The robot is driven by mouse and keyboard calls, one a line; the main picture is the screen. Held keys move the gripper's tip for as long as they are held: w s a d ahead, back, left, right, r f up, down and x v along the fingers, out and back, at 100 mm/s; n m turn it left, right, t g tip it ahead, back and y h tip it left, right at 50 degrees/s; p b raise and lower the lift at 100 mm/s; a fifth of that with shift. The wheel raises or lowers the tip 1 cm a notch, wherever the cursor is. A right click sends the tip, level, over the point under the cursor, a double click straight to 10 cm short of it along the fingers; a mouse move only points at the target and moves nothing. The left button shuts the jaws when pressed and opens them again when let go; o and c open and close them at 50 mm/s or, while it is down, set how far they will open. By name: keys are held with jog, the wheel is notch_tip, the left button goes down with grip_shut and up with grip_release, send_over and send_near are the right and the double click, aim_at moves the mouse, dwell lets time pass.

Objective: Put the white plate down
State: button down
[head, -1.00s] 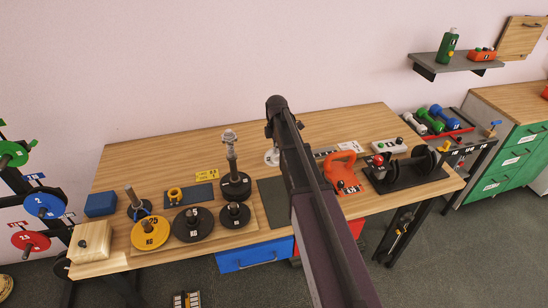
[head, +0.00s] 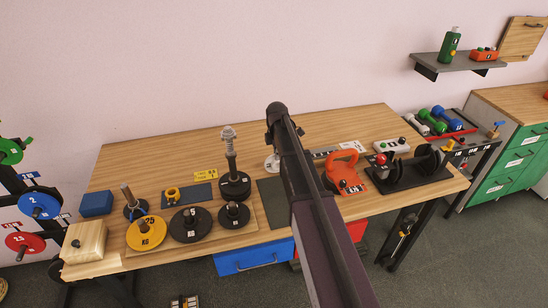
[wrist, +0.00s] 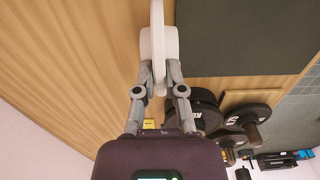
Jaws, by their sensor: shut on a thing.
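The white plate (wrist: 158,42) is held between the fingers of my gripper (wrist: 158,84) and shows nearly edge-on in the wrist view. A thicker round white part sits around its middle. In the head view a small piece of the white plate (head: 271,163) shows left of my arm; the rest and my gripper are hidden behind the arm. The wood tabletop (wrist: 70,60) lies behind the plate. I cannot tell whether the plate touches it. A dark mat (wrist: 245,38) lies right of the plate in the wrist view, and left of my arm in the head view (head: 270,190).
A post with black plates (head: 233,184), a yellow plate (head: 146,233) and other black plates (head: 190,225) stand on the left of the bench. An orange kettlebell-like piece (head: 342,172) and a black rack (head: 410,178) stand right of my arm. The back of the bench is clear.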

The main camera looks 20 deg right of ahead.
jog(key=shift+f, duration=0.1)
jog(key=c, duration=1.2)
grip_release()
jog(key=o, duration=0.5)
jog(key=shift+r, duration=0.2)
notch_tip(320, 180, up, 12)
jog(key=p, duration=1.2)
jog(key=shift+s, duration=0.1)
